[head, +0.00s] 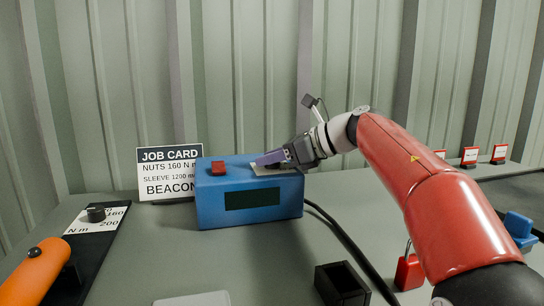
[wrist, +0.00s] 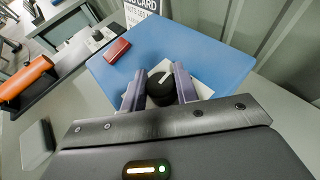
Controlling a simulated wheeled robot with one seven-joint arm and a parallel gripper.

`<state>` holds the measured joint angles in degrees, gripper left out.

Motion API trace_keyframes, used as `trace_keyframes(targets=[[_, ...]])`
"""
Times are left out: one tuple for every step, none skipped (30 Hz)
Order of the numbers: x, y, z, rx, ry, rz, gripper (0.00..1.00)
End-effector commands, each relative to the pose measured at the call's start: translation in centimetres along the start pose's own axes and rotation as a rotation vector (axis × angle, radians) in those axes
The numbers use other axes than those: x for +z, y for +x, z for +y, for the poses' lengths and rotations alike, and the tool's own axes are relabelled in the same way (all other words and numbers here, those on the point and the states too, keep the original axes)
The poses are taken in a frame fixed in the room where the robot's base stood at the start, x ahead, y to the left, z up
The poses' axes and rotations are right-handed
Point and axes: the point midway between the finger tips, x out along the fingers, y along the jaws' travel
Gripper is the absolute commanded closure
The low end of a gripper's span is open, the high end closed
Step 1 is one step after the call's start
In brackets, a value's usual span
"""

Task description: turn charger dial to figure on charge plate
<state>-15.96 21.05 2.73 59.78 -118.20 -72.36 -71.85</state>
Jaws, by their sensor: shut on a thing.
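The blue charger box (head: 220,205) stands on the bench with a dark display (head: 252,199) on its front and a red button (head: 218,167) on top. In the wrist view, its black dial (wrist: 158,92) sits on a white plate (wrist: 203,91) on the box top and has a pale pointer mark. My gripper (head: 266,160) is over the right part of the top. Its two purple fingers are shut on the dial, one on each side, as the wrist view shows. Any figures around the dial are too small or hidden to read. The display shows no readable figure.
A job card (head: 168,160) behind the charger reads NUTS 160 N m, SLEEVE 1200 and BEACON, partly hidden. An orange-handled tool (head: 35,272) and a plate marked 160 and 200 (head: 97,217) lie left. A black open box (head: 341,284), cable and red padlock (head: 409,272) are right.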

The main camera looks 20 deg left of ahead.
Motion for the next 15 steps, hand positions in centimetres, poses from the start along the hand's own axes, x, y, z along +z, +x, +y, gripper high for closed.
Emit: trace_keyframes(targets=[[-0.09, 0.03, -0.17, 0.021, -0.008, 0.0, 0.93], [-0.06, 0.02, -0.13, 0.034, -0.013, 0.0, 0.93], [-0.05, 0.02, -0.12, 0.048, -0.02, 0.0, 0.93], [-0.08, 0.04, -0.11, 0.058, -0.024, 0.0, 0.93], [-0.06, 0.04, -0.11, 0.066, -0.028, 0.0, 0.93], [-0.06, 0.04, -0.07, 0.077, -0.032, 0.001, 0.93], [-0.05, 0.04, -0.05, 0.084, -0.034, 0.001, 0.93], [-0.03, 0.03, -0.06, 0.089, -0.037, 0.001, 0.93], [-0.05, 0.04, -0.06, 0.095, -0.039, 0.001, 0.93], [-0.07, 0.05, -0.05, 0.099, -0.04, 0.001, 0.93], [-0.08, 0.06, -0.04, 0.103, -0.041, 0.002, 0.93], [-0.08, 0.05, -0.03, 0.106, -0.042, 0.002, 0.93], [-0.07, 0.05, -0.03, 0.107, -0.043, 0.002, 0.93], [-0.06, 0.05, -0.02, 0.108, -0.043, 0.002, 0.93], [-0.06, 0.04, -0.02, 0.109, -0.044, 0.002, 0.93]])
